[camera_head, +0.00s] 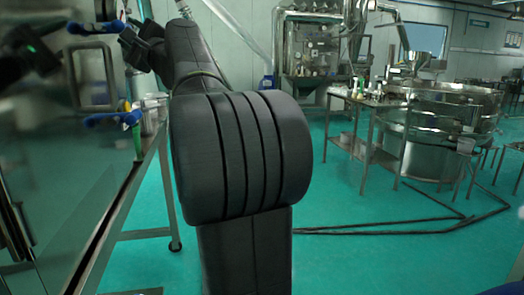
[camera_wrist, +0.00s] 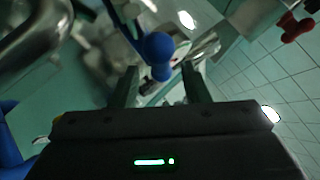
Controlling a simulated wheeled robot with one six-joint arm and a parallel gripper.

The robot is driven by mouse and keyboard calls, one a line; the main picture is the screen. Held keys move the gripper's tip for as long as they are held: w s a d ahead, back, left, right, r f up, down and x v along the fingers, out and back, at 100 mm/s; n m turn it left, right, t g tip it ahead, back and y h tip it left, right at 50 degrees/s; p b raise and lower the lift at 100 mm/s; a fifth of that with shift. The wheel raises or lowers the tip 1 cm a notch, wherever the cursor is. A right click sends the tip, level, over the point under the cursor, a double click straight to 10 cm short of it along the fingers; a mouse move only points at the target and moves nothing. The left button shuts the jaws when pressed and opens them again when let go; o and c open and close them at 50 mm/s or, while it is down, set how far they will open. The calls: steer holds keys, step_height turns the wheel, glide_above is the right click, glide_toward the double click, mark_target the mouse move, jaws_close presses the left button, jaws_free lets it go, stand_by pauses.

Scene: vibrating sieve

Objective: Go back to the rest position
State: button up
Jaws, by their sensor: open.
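My gripper (camera_wrist: 160,82) is open in the wrist view, with its two dark fingers apart and nothing held between them. A blue rounded handle (camera_wrist: 158,48) shows beyond the fingertips; I cannot tell whether it touches either finger. In the head view my arm reaches up and to the left, ending beside the upper blue handle (camera_head: 97,27) of a glass-fronted cabinet (camera_head: 60,160). A second blue handle (camera_head: 112,118) sits lower on the cabinet. The fingertips are not clear in the head view.
A steel-framed table (camera_head: 128,185) stands beside the cabinet at left. A metal side table (camera_head: 362,150) and a large round steel vessel (camera_head: 430,150) stand at right. The floor at right front is mostly clear.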

steer(key=p+x, duration=0.1)
steer(key=x, duration=0.3)
steer(key=shift+w+a+r, duration=0.15)
steer(key=shift+a+r, duration=0.05)
steer(key=shift+d+f, duration=0.1)
steer(key=shift+f, duration=0.05)
steer(key=shift+d+f, duration=0.15)
steer(key=b+v, duration=0.4)
steer(key=v, duration=0.9)
steer(key=p+x, duration=0.1)
steer(key=x, duration=0.3)
steer(key=p+x, duration=0.2)
steer(key=x, duration=0.3)
steer(key=p+x, duration=0.1)
steer(key=x, duration=0.4)
steer(key=shift+s+r+p, duration=0.2)
steer(key=shift+r+p, duration=0.1)
steer(key=shift+p, duration=0.1)
steer(key=p, duration=0.2)
steer(key=shift+s+d+m+p, duration=0.15)
steer(key=shift+d+m+p, duration=0.1)
steer(key=shift+m+p, duration=0.15)
steer(key=shift+h+p, duration=0.3)
steer(key=shift+p, duration=0.05)
